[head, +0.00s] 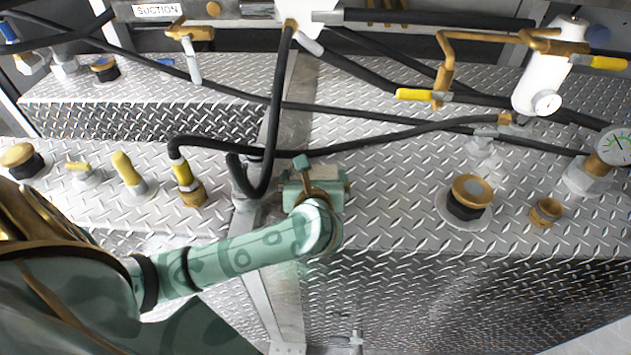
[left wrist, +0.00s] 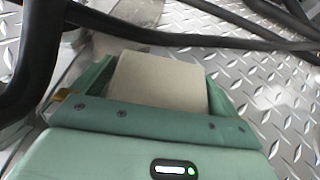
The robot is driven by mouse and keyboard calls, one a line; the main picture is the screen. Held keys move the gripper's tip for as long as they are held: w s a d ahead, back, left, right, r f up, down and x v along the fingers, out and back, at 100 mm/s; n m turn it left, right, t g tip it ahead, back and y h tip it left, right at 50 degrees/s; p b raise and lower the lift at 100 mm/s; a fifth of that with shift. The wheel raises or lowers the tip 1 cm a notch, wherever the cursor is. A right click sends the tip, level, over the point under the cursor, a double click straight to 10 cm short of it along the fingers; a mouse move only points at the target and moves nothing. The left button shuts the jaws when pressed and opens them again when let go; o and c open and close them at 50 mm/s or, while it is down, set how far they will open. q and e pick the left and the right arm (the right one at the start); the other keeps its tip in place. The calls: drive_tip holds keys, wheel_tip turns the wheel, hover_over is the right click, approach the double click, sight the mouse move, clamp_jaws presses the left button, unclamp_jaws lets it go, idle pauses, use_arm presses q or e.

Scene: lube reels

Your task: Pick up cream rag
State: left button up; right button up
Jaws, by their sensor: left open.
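The cream rag (left wrist: 158,82) shows in the left wrist view as a pale, flat-looking block on the metal deck. My left gripper (left wrist: 160,70) is right over it, with one green finger on each side of the rag. The jaws are open, and I cannot tell whether either finger touches the rag. In the head view my left gripper (head: 316,182) points down at the deck near its seam, and it mostly hides the rag there. My right gripper is not in view.
Black hoses (head: 277,110) loop close behind and left of my left gripper. A yellow-collared brass fitting (head: 190,187) stands to its left, and a brass-capped filler (head: 470,192) to its right. A white filter with a gauge (head: 543,80) hangs at upper right. Diamond-plate deck (head: 385,195) is clear right of the gripper.

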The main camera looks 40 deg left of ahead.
use_arm(q)
drive_tip(key=shift+r, duration=0.1)
drive_tip(key=c, duration=0.7)
